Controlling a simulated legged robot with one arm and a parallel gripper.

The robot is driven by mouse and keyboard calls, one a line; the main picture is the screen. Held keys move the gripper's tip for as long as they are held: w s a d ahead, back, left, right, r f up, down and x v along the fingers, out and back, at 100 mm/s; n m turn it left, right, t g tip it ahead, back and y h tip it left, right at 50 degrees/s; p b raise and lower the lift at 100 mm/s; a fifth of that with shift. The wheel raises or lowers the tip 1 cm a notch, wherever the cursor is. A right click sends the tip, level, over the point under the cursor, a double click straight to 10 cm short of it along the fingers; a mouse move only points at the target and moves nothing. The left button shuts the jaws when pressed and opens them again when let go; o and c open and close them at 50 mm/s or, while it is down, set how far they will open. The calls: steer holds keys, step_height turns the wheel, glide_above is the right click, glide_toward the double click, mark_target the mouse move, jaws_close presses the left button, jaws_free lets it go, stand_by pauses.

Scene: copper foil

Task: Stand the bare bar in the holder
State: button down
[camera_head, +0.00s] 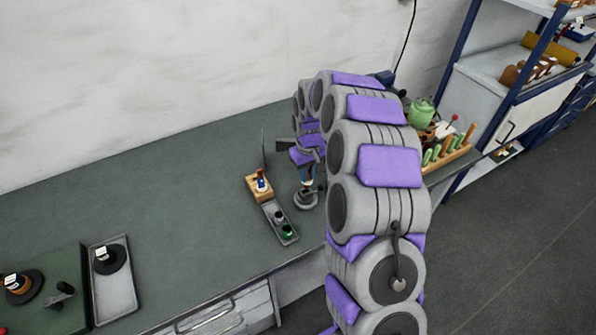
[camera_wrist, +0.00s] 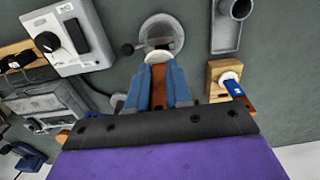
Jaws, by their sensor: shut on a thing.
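In the wrist view my gripper (camera_wrist: 160,66) has its two blue fingers shut on a narrow brown bar (camera_wrist: 158,86). Its lower end is hard to make out. The fingertips are over a round grey stand (camera_wrist: 162,28) with a pale disc at its near side; I cannot tell whether the bar touches it. In the head view my gripper (camera_head: 307,178) points down above the same stand (camera_head: 305,199). A wooden block (camera_head: 258,192) holding a blue and white piece (camera_head: 261,181) is just left of it, and also shows in the wrist view (camera_wrist: 217,72).
A narrow grey tray (camera_head: 282,226) with dark and green pieces lies beside the wooden block. A larger tray (camera_head: 114,290) is at the left. A white box with a black knob (camera_wrist: 88,50) is near my gripper. The bench's middle is clear.

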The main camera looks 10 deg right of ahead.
steer(key=shift+f, duration=0.25)
steer(key=shift+s+a+f, duration=0.1)
steer(key=shift+a+f, duration=0.05)
steer(key=shift+a, duration=0.5)
steer(key=shift+d+f+p, duration=0.35)
steer(key=shift+d, duration=0.25)
steer(key=shift+a+f, duration=0.1)
steer(key=shift+a, duration=1)
steer(key=shift+d+f, duration=0.1)
steer(key=shift+d, duration=0.9)
steer(key=shift+a+f, duration=0.15)
steer(key=shift+a, duration=0.1)
steer(key=c, duration=1.3)
jaws_free()
steer(key=shift+a, duration=0.2)
steer(key=o, duration=0.3)
steer(key=shift+a, duration=0.1)
steer(key=shift+o, duration=0.2)
